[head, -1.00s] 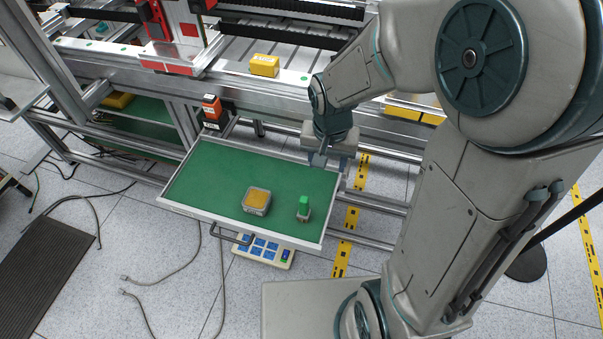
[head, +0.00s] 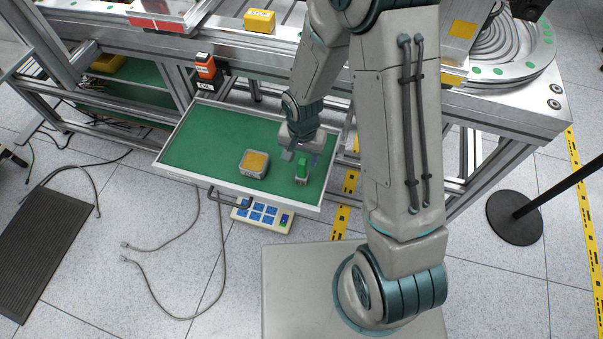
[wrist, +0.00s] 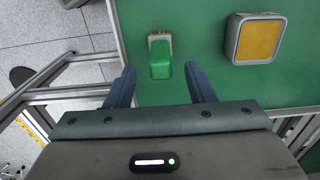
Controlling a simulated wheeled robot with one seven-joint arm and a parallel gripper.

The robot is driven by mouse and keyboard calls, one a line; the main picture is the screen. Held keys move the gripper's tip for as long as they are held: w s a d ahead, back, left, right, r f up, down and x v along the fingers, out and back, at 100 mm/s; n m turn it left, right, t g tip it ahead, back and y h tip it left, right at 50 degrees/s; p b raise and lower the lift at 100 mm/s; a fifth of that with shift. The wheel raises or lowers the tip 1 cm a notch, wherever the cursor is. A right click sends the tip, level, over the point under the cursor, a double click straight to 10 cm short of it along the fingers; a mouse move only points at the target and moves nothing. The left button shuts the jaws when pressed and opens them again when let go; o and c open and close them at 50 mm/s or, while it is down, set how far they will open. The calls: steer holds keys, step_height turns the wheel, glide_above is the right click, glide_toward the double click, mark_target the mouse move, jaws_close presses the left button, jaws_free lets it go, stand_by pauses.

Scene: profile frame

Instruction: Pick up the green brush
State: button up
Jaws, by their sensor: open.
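The green brush (head: 302,170) stands on the green mat of a pulled-out drawer tray (head: 180,173), near its right front corner. In the wrist view the brush (wrist: 160,62) shows a green block with a pale, brownish end at the top. My gripper (wrist: 162,82) is open, with its two blue fingers left and right of the line of the brush. The brush lies just beyond and partly between the fingertips, and I see no contact. In the head view my gripper (head: 301,152) is above and just behind the brush.
A grey box with a yellow top (head: 254,163) sits left of the brush on the mat; it also shows in the wrist view (wrist: 257,40). The tray has a raised metal rim. A blue-buttoned panel (head: 262,215) is below its front. The mat's left half is clear.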

mark_target(302, 166)
steer(key=shift+f, duration=2.75)
steer(key=c, duration=1.1)
